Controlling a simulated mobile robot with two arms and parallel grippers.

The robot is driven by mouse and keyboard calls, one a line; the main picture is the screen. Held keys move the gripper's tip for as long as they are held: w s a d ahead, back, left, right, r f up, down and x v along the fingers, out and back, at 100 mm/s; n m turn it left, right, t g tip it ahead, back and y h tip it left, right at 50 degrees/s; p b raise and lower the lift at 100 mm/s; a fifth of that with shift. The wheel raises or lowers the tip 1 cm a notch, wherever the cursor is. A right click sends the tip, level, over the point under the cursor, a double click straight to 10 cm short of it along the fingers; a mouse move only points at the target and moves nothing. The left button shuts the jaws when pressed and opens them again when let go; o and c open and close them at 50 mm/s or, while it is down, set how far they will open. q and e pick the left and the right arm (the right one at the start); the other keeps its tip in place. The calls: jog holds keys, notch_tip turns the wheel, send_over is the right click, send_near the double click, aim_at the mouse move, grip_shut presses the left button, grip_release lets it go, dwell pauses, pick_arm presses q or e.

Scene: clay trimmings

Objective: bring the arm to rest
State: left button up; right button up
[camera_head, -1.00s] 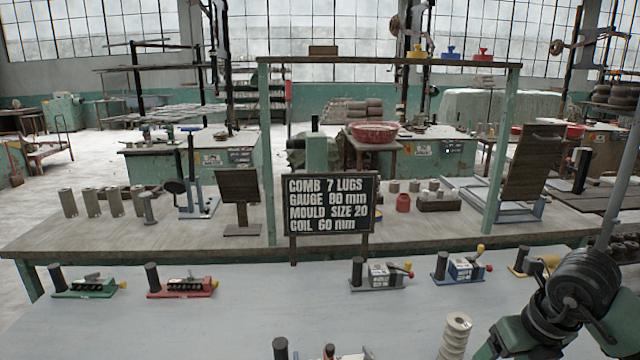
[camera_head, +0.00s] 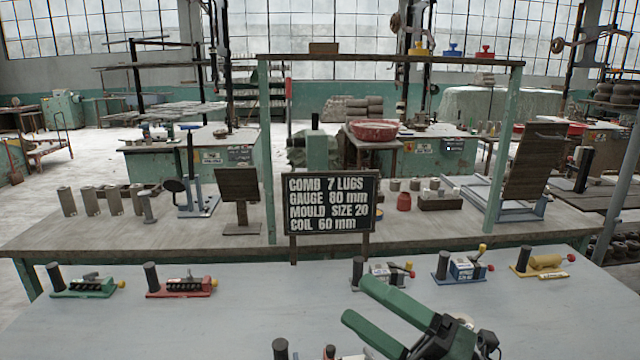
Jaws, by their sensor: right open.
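My right gripper (camera_head: 358,300) shows at the lower right of centre in the head view. Its two green fingers are spread apart, point to the upper left, and hold nothing. It is over the near grey table (camera_head: 240,310). The upper finger overlaps the front of the grey-based device (camera_head: 382,274). I cannot tell whether it touches it. The gripper's dark body hides most of the white ribbed spool. My left gripper is not in view.
A green device (camera_head: 85,288) and a red device (camera_head: 182,287) stand at left. A blue device (camera_head: 462,268) and a yellow device (camera_head: 542,263) stand at right. A sign (camera_head: 331,203) stands behind the table. The table's left middle is clear.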

jog(key=w+d+f+m+t+h, duration=0.2)
jog(key=d+m+t+h, duration=0.4)
jog(key=m, duration=0.4)
jog(key=w+d+f+m+t+h, duration=0.2)
jog(key=w+d+m+t+h, duration=0.15)
jog(key=d+m+h, duration=0.45)
jog(key=s+d+f+m+g+h, duration=0.1)
jog(key=d+f+m+g+h, duration=0.1)
jog(key=f+m+h, duration=0.3)
jog(key=s+d+f+m+g+h, duration=0.1)
jog(key=s+f+m+g, duration=0.15)
jog(key=f, duration=0.35)
jog(key=s+f+m+g, duration=0.2)
jog(key=s+f+g, duration=0.3)
jog(key=f, duration=0.4)
jog(key=s+f+m+g, duration=0.2)
jog(key=s+f+g, duration=0.1)
jog(key=s+f, duration=0.45)
jog(key=s+a+f+g+y, duration=0.25)
jog(key=s+f+g, duration=0.3)
jog(key=s, duration=0.45)
notch_tip(320, 180, down, 23)
jog(key=h, duration=0.1)
jog(key=s+d+f+g, duration=0.1)
jog(key=s+d+f, duration=0.1)
jog(key=s+f, duration=1.5)
jog(key=shift+f+g, duration=0.35)
jog(key=shift+f, duration=0.6)
